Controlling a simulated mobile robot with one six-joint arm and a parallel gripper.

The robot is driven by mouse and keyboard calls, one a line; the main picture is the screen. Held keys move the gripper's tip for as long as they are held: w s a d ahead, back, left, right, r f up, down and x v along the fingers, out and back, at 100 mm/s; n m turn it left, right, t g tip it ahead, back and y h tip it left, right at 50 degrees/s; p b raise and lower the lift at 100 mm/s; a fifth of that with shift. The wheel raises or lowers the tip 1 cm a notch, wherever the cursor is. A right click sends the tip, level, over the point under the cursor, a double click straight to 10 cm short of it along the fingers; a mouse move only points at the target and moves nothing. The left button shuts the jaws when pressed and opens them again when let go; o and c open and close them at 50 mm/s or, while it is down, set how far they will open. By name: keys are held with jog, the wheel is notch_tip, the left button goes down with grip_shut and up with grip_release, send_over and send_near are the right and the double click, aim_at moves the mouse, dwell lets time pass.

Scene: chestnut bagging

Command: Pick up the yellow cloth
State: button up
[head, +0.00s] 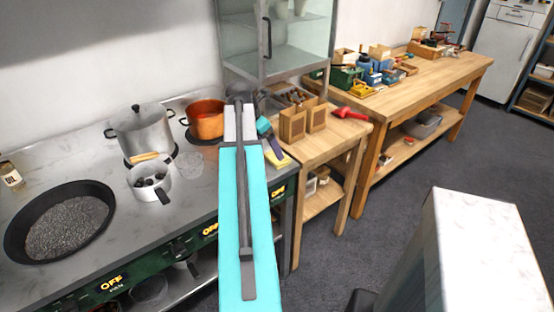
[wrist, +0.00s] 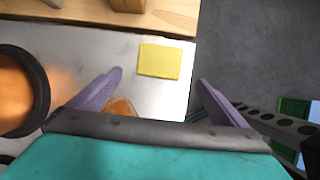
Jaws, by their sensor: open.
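The yellow cloth (wrist: 166,61) lies flat on the pale counter near its right edge, in the upper middle of the wrist view. It also shows in the head view (head: 284,161), partly hidden behind my gripper (head: 273,146). In the wrist view my gripper (wrist: 160,77) is open, with its two purple fingers apart and nothing between them. The cloth appears between and just beyond the fingertips. I cannot tell the height of the fingers above the counter.
A copper pot (wrist: 15,92) stands left of my gripper; it shows in the head view (head: 205,120). An orange-brown item (wrist: 120,107) is partly hidden by my left finger. A wooden table (head: 318,147) with wooden boxes (head: 292,126) adjoins the counter. Floor lies right.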

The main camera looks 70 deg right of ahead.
aim_at(274, 157)
jog(key=shift+s+d+f, duration=0.1)
jog(key=shift+d+f, duration=0.1)
jog(key=shift+f, duration=0.45)
jog(key=shift+p+x, duration=0.75)
jog(key=shift+x, duration=1.85)
jog(key=c, duration=1.1)
